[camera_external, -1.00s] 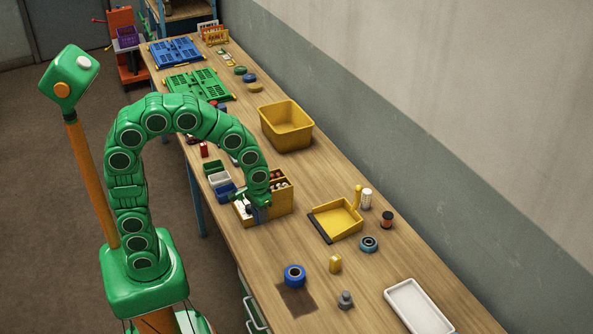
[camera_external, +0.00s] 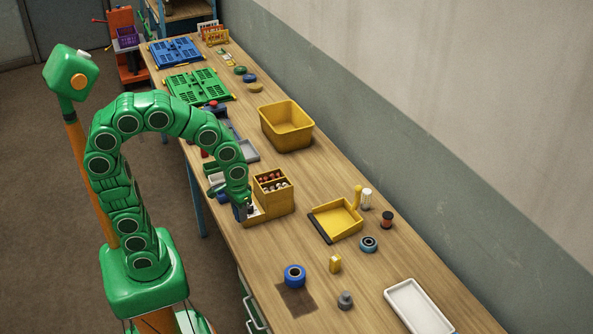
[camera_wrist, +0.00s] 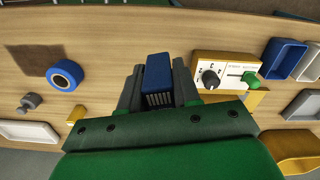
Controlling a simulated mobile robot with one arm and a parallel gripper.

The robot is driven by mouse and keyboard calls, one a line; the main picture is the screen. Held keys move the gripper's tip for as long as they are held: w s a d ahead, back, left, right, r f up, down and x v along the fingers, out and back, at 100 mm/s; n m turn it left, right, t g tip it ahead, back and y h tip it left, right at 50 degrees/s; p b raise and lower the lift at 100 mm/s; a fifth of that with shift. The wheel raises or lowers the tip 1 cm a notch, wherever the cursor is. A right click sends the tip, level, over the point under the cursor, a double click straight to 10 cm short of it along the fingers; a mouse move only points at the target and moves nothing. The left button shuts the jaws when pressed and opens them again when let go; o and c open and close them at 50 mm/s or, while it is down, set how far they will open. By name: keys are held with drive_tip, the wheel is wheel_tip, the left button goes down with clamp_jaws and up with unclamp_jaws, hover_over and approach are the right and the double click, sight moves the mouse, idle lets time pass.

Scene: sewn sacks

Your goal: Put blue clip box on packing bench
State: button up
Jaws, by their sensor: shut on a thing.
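The blue clip box (camera_wrist: 158,72) sits between the two grey fingers of my gripper (camera_wrist: 158,88) in the wrist view, with pale stripes on its near end. My gripper is shut on it. In the external view my gripper (camera_external: 243,208) is at the near-left edge of the wooden packing bench (camera_external: 345,285), left of a yellow compartment box (camera_external: 282,207). The blue clip box is mostly hidden by the gripper there. I cannot tell whether it touches the bench.
The yellow box has a white knob panel (camera_wrist: 226,70) and holds red and white items. A yellow dustpan (camera_external: 336,221), a yellow bin (camera_external: 287,128), a blue tape roll (camera_external: 294,276) and a white tray (camera_external: 417,306) stand around. Bare wood lies between the tape roll and the yellow box.

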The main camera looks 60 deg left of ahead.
drive_tip(key=w+a+n, duration=0.3)
drive_tip(key=a+n, duration=0.1)
drive_tip(key=a, duration=0.9)
drive_tip(key=w+a+n, duration=0.4)
drive_tip(key=a, duration=0.9)
drive_tip(key=s+a+n, duration=0.2)
drive_tip(key=s+a, duration=0.2)
drive_tip(key=a, duration=0.5)
drive_tip(key=s+a+n, duration=0.3)
drive_tip(key=s+a, duration=0.1)
drive_tip(key=a, duration=0.5)
drive_tip(key=s+a+n, duration=0.2)
drive_tip(key=s+a, duration=0.3)
drive_tip(key=a, duration=0.4)
drive_tip(key=w+a+f, duration=0.2)
drive_tip(key=a, duration=0.1)
drive_tip(key=w+a+f, duration=0.6)
drive_tip(key=a, duration=0.1)
drive_tip(key=shift+w+a+f, duration=0.2)
drive_tip(key=shift+a+f, duration=0.05)
drive_tip(key=shift+f, duration=0.2)
drive_tip(key=shift+w+a+f, duration=0.15)
drive_tip(key=shift+a+f, duration=0.05)
drive_tip(key=shift+f, duration=0.2)
drive_tip(key=shift+a+f, duration=0.1)
drive_tip(key=shift+f, duration=1.45)
drive_tip(key=shift+f, duration=0.15)
